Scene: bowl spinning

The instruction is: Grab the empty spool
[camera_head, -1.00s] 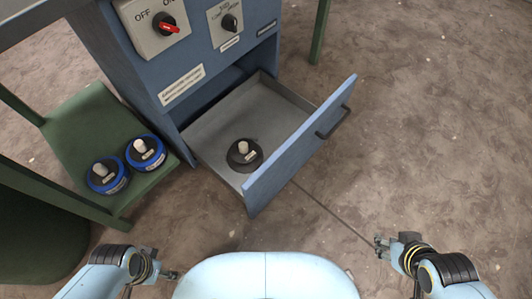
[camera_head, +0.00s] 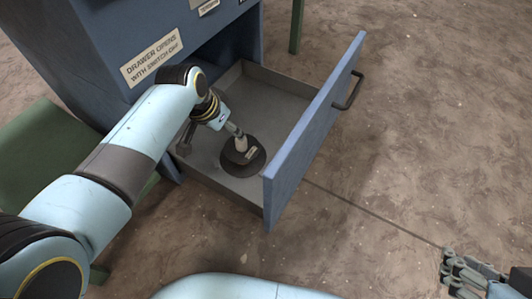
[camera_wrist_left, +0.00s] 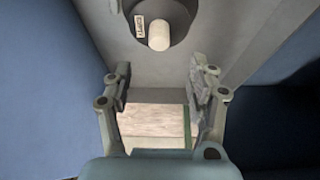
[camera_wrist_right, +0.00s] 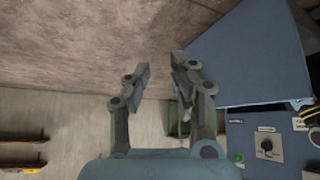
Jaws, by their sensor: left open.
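The empty spool is a dark round disc (camera_head: 246,163) with a pale upright peg and a small label. It sits on the grey floor of the open drawer (camera_head: 275,96). In the left wrist view the spool (camera_wrist_left: 180,26) is at the top, with its peg (camera_wrist_left: 158,35) pointing toward the camera. My left gripper (camera_head: 213,137) is inside the drawer, close to the spool. Its fingers (camera_wrist_left: 160,84) are apart with nothing between them, and the peg lies beyond the tips. My right gripper (camera_head: 450,270) is open and empty (camera_wrist_right: 160,72), well away from the drawer.
The blue drawer front (camera_head: 315,125) with its dark handle (camera_head: 350,91) stands on the right of the drawer. The blue cabinet (camera_head: 95,45) rises behind. A green shelf (camera_head: 40,155) is at the left.

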